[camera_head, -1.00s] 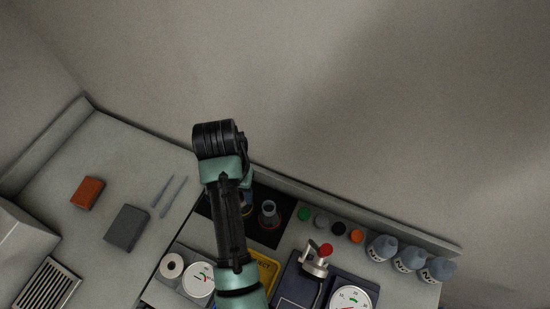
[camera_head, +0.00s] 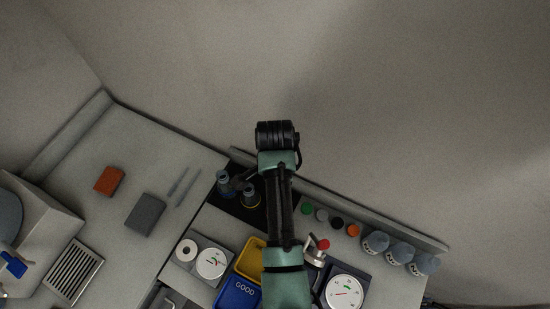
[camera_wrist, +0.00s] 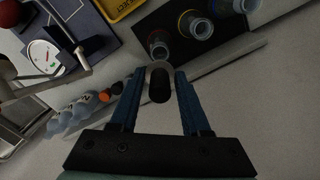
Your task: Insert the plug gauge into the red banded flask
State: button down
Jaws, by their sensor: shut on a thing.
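My gripper (camera_wrist: 157,78) is shut on the plug gauge (camera_wrist: 158,88), a dark cylinder with a light grey part at its far end, in the wrist view. The red banded flask (camera_wrist: 158,45) is just beyond the fingertips, its open mouth facing the camera. In the head view, my arm hides the red banded flask and the gauge, and my fingers cannot be made out.
A yellow-banded flask (camera_head: 250,198) and a blue-banded flask (camera_head: 225,185) stand beside it on the black mat (camera_head: 238,207). Bottles (camera_head: 375,242) and coloured caps stand right. Yellow and blue bins (camera_head: 238,294), dial gauges and a red-knobbed device crowd the front. A low wall runs behind.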

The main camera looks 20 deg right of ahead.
jog(key=shift+r, duration=0.1)
jog(key=shift+f+b, duration=1.5)
jog(key=shift+f, duration=1.1)
jog(key=shift+p, duration=0.65)
jog(key=shift+f+b, duration=1.2)
jog(key=shift+f, duration=0.55)
grip_release()
dwell(0.3)
jog(key=shift+r, duration=0.1)
